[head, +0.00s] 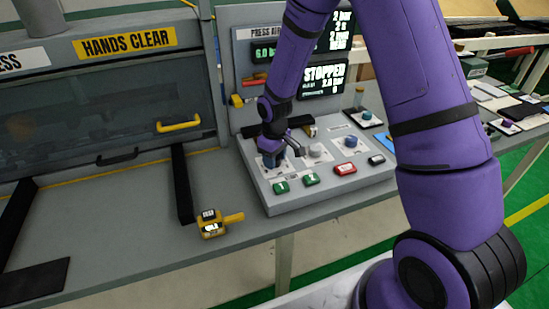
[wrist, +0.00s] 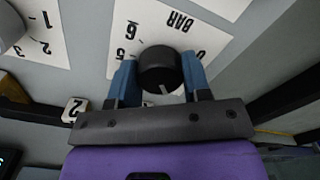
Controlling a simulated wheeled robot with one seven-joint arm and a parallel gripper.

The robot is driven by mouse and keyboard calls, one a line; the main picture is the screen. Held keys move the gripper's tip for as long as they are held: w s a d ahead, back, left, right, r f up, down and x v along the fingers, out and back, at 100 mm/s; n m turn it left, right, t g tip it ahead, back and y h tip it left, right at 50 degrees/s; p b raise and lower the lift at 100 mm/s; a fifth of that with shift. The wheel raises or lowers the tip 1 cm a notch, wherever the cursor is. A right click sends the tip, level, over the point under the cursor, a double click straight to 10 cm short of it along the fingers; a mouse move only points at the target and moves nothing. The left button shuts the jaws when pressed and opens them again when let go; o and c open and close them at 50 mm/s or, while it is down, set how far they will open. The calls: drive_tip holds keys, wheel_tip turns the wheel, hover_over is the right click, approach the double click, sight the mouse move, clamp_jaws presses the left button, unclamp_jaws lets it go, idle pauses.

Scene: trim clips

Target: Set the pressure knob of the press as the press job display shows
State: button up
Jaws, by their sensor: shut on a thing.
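The black pressure knob (wrist: 158,66) sits on a white dial card (wrist: 150,22) marked BAR, which appears upside down in the wrist view. Its white pointer mark shows at the side toward my palm; the number it points to is hidden. My gripper (wrist: 160,78) is shut on the knob, a blue finger on each side. In the head view my gripper (head: 271,158) is at the left end of the sloped control panel (head: 300,200) and hides most of the knob.
A grey knob (head: 316,150) and a blue knob (head: 350,141) stand to the right. Green buttons (head: 281,187) and a red button (head: 345,168) line the panel's front. A yellow device (head: 211,223) lies on the bench. The press door (head: 100,120) is at left.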

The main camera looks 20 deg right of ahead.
drive_tip(key=o, duration=0.9)
wheel_tip(320, 180, up, 11)
drive_tip(key=shift+f, duration=0.1)
drive_tip(key=s+d+r+m+t, duration=0.1)
drive_tip(key=s+d+r+m, duration=0.1)
drive_tip(key=s+r, duration=0.55)
drive_tip(key=s+d+r+m+t, duration=0.15)
drive_tip(key=s+r, duration=0.35)
drive_tip(key=r, duration=0.6)
drive_tip(key=s+d+r+m+t, duration=0.1)
drive_tip(key=s+r, duration=0.2)
drive_tip(key=s, duration=0.5)
drive_tip(key=s+d+r+m+t, duration=0.1)
drive_tip(key=s+d+r+m, duration=0.1)
drive_tip(key=s, duration=0.7)
drive_tip(key=shift+d+r+t, duration=0.2)
drive_tip(key=shift+r+t, duration=0.15)
drive_tip(key=shift+r, duration=0.4)
